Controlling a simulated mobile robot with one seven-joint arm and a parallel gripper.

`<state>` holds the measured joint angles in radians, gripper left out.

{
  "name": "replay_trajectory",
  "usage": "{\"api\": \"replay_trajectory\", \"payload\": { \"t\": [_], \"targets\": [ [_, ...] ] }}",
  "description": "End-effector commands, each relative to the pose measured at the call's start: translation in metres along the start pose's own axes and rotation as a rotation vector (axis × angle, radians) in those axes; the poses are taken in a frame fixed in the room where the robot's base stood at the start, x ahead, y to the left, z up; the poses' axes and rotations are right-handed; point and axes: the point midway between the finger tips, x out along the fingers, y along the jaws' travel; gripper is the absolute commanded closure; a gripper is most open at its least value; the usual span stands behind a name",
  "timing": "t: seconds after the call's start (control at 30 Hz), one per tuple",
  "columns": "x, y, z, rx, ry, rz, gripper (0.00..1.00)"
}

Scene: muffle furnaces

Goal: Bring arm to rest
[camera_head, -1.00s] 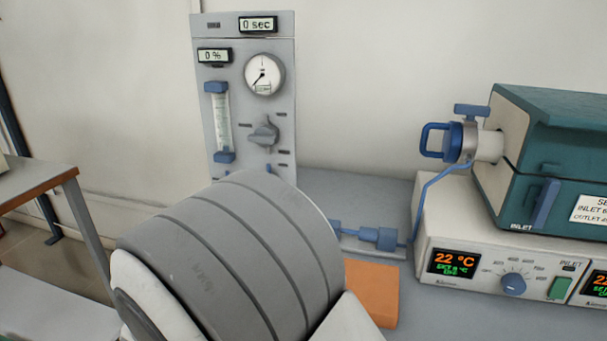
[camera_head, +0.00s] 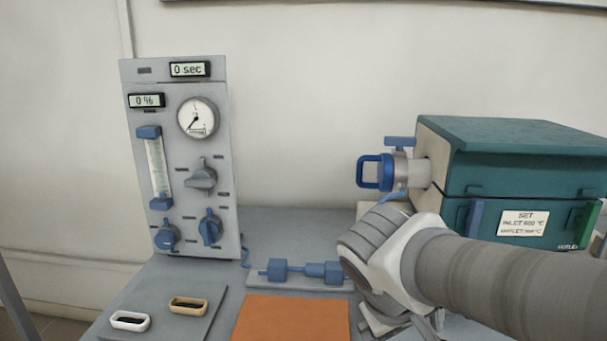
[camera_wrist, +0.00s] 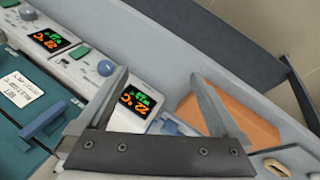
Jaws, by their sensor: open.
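My arm (camera_head: 480,265) reaches in from the right in the head view and covers the front of the furnace controls. My gripper (camera_wrist: 160,76) shows in the wrist view with its two fingers spread apart and nothing between them. It hangs over the bench, facing the control panels and an orange mat. In the head view the fingers cannot be made out. The teal tube furnace (camera_head: 520,160) stands at the right, with a blue-handled end fitting (camera_head: 377,171) on its left end.
A grey gas panel (camera_head: 185,160) with gauge and knobs stands at the back left. An orange mat (camera_head: 290,318) lies at the front, beside a white-rimmed holder (camera_head: 130,321) and a tan-rimmed holder (camera_head: 188,306). Blue tube fittings (camera_head: 305,270) lie behind the mat.

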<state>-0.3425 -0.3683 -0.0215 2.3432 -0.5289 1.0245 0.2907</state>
Motion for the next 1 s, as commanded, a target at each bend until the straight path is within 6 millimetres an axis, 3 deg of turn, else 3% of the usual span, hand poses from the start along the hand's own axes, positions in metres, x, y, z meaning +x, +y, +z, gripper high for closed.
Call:
{"api": "replay_trajectory", "payload": {
  "t": [0.1,0.2,0.43,0.5,1.0],
  "targets": [
    [-0.009,0.001,0.026,0.127,0.039,-0.117,0.0],
    [-0.017,-0.003,0.039,0.212,0.087,-0.197,0.0],
    [-0.038,-0.01,0.053,0.38,0.225,-0.322,0.0],
    [-0.06,0.0,0.046,0.363,0.212,-0.322,0.0],
    [-0.169,0.051,0.02,0.361,0.209,-0.321,0.0]
  ]
}}
